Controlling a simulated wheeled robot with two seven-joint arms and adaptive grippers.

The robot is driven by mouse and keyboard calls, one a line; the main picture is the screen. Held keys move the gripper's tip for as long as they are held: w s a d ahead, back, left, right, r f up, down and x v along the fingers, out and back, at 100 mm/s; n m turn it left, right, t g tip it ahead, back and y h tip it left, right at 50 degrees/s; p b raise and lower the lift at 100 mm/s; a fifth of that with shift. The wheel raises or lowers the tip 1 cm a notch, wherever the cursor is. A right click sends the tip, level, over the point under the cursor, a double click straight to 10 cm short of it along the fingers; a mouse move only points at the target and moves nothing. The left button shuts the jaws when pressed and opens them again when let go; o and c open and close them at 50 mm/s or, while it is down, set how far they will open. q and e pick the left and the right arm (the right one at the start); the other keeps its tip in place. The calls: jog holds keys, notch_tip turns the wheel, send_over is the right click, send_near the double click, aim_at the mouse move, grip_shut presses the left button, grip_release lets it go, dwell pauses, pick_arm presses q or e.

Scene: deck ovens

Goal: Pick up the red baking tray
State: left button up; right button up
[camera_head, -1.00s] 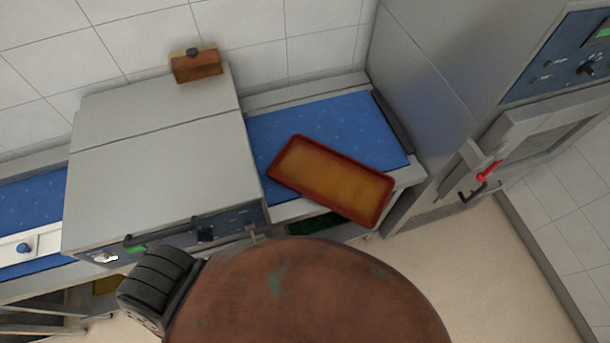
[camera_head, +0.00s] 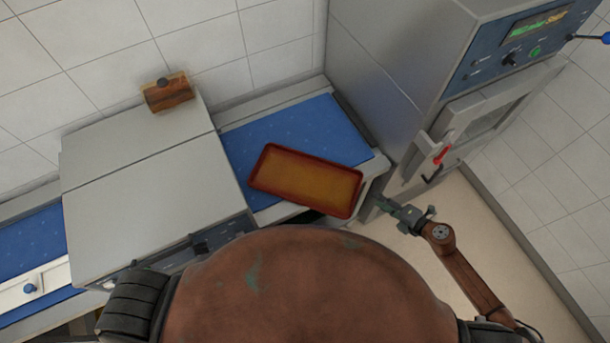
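The red baking tray (camera_head: 258,184) is a shallow rectangle with a dark red rim and an orange-brown inside. It lies flat and slanted on the blue worktop (camera_head: 285,130), with its right end near the front edge. My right gripper (camera_head: 385,204) shows at the end of my brown arm, to the right of the tray and apart from it. It is small in the view, and its finger opening is hard to make out; nothing shows in it. My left gripper is not in view.
A grey boxy machine (camera_head: 150,190) stands left of the tray, with a small wooden box (camera_head: 168,93) on its top. A tall oven (camera_head: 430,80) with a red handle (camera_head: 441,154) stands to the right. Tiled wall is behind; open floor (camera_head: 470,230) lies at front right.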

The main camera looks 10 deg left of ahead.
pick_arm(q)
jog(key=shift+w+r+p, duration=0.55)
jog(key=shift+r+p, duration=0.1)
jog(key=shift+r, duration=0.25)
pick_arm(e)
jog(key=w+a+f+n, duration=0.1)
jog(key=w+a, duration=0.1)
jog(key=a, duration=0.5)
jog(key=shift+w+f+n+g, duration=0.35)
jog(key=shift+f+n+g, duration=0.05)
jog(key=shift+c, duration=0.5)
jog(key=shift+c, duration=0.7)
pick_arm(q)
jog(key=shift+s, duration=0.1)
pick_arm(e)
grip_shut()
